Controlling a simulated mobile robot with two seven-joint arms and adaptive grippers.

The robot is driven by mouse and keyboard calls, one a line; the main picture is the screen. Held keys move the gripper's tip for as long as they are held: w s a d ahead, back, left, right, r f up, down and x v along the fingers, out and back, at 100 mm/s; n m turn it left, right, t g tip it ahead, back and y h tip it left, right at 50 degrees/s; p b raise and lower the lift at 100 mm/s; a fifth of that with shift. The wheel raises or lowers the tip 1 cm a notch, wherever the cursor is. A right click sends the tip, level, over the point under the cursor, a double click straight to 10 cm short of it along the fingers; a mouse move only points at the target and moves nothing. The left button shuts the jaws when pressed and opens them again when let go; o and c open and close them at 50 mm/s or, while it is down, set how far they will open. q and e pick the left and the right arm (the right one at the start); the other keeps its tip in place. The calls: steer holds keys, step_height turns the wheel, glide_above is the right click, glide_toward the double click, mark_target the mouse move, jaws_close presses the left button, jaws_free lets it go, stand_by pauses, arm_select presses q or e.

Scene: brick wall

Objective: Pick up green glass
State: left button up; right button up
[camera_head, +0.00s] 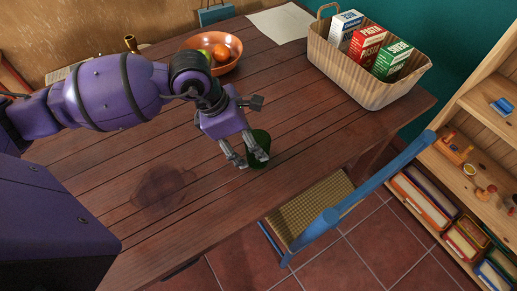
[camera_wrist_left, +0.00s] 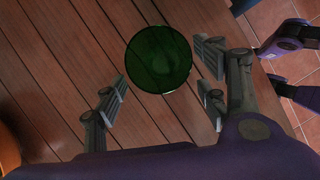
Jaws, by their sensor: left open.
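The dark green glass (camera_head: 261,137) stands on the wooden table near its front edge, partly hidden by my left gripper. My left gripper (camera_head: 249,159) is open at the glass, its fingers pointing down towards the table. In the left wrist view the round green glass (camera_wrist_left: 159,55) shows just ahead of the open left fingers (camera_wrist_left: 164,74), roughly centred between them. I cannot tell whether any finger touches it. Part of what looks like my right gripper (camera_wrist_left: 280,66) shows at the right edge of the wrist view, its opening unclear.
A orange-brown bowl with fruit (camera_head: 228,66) stands behind my left arm. A basket of boxes (camera_head: 352,82) stands at the back right. A blue-framed chair (camera_head: 318,222) is at the table's front edge. Shelves (camera_head: 450,135) stand at the right. Table left of the glass is clear.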

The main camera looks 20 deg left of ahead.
arm_select(q)
steer(key=x, duration=0.5)
steer(key=shift+d+f, duration=0.15)
steer(key=shift+d, duration=0.15)
steer(key=c, duration=1.4)
